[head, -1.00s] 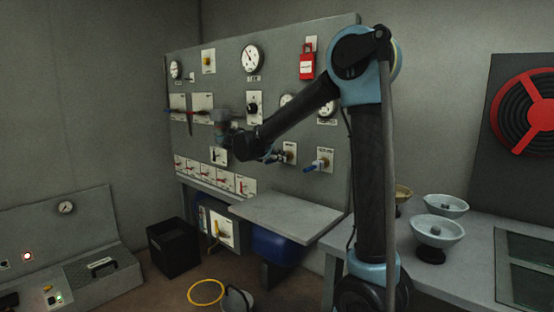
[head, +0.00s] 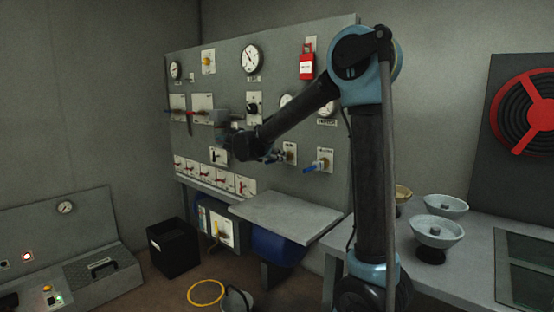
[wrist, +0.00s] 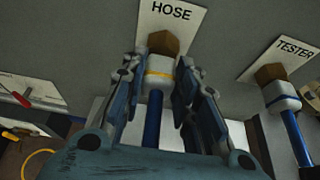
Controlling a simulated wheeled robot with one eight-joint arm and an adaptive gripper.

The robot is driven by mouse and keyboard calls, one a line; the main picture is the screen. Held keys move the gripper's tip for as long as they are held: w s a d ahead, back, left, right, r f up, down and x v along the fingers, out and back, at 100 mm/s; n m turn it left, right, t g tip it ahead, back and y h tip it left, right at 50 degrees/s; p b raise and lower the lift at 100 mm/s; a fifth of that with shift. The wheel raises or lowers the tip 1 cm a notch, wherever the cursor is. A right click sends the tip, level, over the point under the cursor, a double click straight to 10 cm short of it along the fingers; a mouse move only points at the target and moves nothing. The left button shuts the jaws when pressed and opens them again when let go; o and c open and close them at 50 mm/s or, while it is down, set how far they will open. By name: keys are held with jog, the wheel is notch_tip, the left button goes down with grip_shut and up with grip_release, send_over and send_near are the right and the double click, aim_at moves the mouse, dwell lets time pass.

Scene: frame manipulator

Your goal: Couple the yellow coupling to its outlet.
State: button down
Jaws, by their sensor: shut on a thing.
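The yellow coupling (wrist: 159,80) is a pale sleeve with a yellow band and a blue hose (wrist: 152,120) running from its near end. In the wrist view my gripper (wrist: 160,67) is shut around it, one finger on each side. The brass outlet (wrist: 163,43) under the HOSE label (wrist: 172,13) is directly in front of it. The coupling's front end meets the outlet in the picture; I cannot tell whether it is locked on. In the head view my gripper (head: 266,153) is at the panel, beside the HOSE plate (head: 290,152), and the coupling is mostly hidden.
A second brass outlet (wrist: 270,74), labelled TESTER, carries a pale coupling (wrist: 281,96) to the right. Red-handled valves (head: 222,185) line the panel's lower left. A grey shelf (head: 285,217) juts out below. A black bin (head: 174,250) and yellow ring (head: 206,292) are on the floor.

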jog(key=shift+w+d, duration=0.3)
jog(key=shift+w, duration=0.15)
dwell(0.8)
jog(key=c, duration=1.2)
grip_release()
jog(key=shift+s, duration=0.1)
jog(key=v, duration=1.1)
jog(key=shift+s+a+r, duration=0.1)
jog(key=shift+s+a, duration=0.1)
jog(key=shift+a, duration=0.1)
